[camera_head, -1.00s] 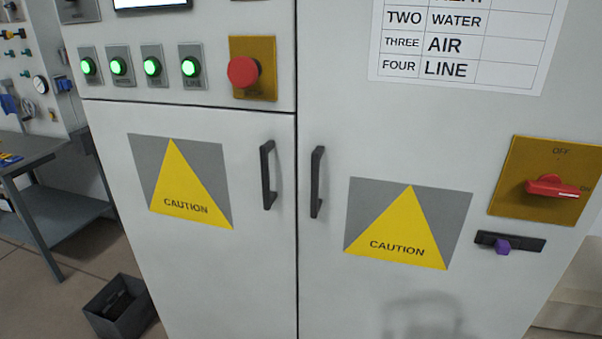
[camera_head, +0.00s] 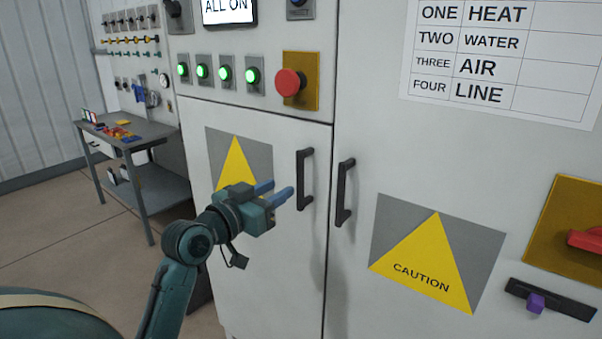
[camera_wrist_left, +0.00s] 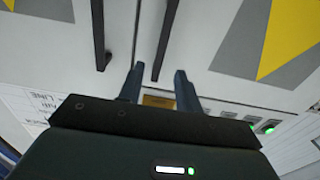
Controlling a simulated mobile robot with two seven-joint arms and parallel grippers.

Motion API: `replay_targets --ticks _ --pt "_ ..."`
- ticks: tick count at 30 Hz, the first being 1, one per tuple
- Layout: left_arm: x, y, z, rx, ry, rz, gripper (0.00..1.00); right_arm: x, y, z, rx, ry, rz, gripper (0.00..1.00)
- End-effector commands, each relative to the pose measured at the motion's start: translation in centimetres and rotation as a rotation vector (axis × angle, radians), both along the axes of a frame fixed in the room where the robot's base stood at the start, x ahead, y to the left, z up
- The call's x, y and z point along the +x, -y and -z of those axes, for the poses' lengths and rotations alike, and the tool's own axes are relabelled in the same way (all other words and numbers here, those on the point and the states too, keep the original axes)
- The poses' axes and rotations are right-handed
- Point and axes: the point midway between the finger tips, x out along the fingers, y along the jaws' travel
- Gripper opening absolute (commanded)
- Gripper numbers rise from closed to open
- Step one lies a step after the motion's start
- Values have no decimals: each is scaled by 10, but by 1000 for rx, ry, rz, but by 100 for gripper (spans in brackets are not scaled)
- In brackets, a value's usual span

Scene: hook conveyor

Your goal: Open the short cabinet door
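The short cabinet door (camera_head: 270,260) is the left door, below the button panel, and looks closed. Its black vertical handle (camera_head: 305,178) is on its right side. In the left wrist view this handle (camera_wrist_left: 162,45) runs toward the gap between the fingers. My left gripper (camera_head: 275,192) is open and empty, with blue fingers pointing at the door. It is just left of the handle in the head view, partly covering the caution sign (camera_head: 236,160); I cannot tell its exact distance from the handle. The fingers also show in the left wrist view (camera_wrist_left: 158,88). My right gripper is not visible.
The tall right door (camera_head: 400,150) has its own black handle (camera_head: 345,192) close beside the short door's handle. A red button (camera_head: 290,82) and green lights (camera_head: 252,75) sit above. A grey workbench (camera_head: 150,135) stands at left, with open floor before it.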

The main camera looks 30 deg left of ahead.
Motion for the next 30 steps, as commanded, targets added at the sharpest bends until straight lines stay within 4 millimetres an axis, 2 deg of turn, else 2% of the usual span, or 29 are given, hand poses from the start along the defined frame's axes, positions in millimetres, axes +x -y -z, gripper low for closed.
replay_targets --ticks 1,6,12,18,25,30 --pt "13 2 -4 -4 2 1 35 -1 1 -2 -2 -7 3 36" --pt "48 4 -2 -4 0 0 35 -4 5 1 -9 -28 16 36" --pt "77 7 -1 -3 0 0 35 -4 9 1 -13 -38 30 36" --pt "87 8 0 0 -1 0 35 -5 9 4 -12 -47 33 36" --pt "88 8 1 0 -1 0 35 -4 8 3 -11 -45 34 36" --pt "88 8 1 0 -2 0 22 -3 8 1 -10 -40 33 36"
